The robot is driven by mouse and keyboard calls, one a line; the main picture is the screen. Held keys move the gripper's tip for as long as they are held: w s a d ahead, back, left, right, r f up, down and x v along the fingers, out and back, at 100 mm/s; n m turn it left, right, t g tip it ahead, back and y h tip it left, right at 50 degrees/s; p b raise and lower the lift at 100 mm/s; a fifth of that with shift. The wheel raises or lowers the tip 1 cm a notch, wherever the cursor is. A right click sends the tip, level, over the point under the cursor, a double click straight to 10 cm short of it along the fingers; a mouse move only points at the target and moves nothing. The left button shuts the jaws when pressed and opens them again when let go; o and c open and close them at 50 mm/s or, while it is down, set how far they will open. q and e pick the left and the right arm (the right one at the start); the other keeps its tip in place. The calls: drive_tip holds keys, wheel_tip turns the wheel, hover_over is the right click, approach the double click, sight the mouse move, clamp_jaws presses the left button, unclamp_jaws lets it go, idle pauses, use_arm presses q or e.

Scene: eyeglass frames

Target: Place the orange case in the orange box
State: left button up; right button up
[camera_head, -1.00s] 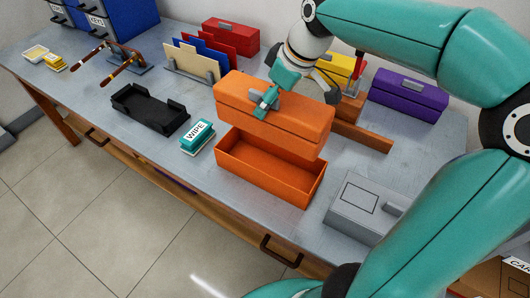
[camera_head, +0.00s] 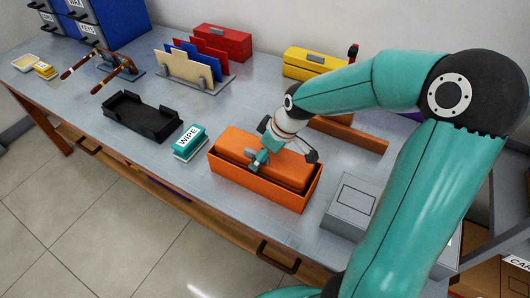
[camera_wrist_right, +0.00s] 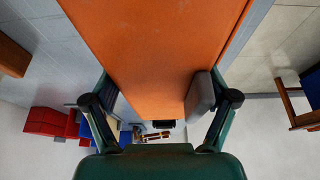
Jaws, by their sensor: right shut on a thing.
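The orange case (camera_head: 282,160) sits down inside the open orange box (camera_head: 279,196) near the table's front edge, with its top showing just above the box rim. My right gripper (camera_head: 260,158) is over the case and shut on it near its grey latch. In the right wrist view the case (camera_wrist_right: 155,50) fills the middle between my fingers, with the grey latch (camera_wrist_right: 200,95) by the right finger. How deep the case rests in the box is hidden. My left gripper is not in view.
A grey lidded box (camera_head: 352,200) stands right of the orange box. A teal WIPE pack (camera_head: 190,140) and a black tray (camera_head: 142,115) lie to the left. Behind are a brown wooden bar (camera_head: 350,133), a yellow case (camera_head: 312,64) and a file rack (camera_head: 195,80).

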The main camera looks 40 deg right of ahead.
drive_tip(key=shift+f, duration=0.2)
drive_tip(key=o, duration=1.2)
drive_tip(key=shift+r, duration=0.15)
drive_tip(key=v, duration=1.2)
drive_tip(key=shift+s, duration=0.1)
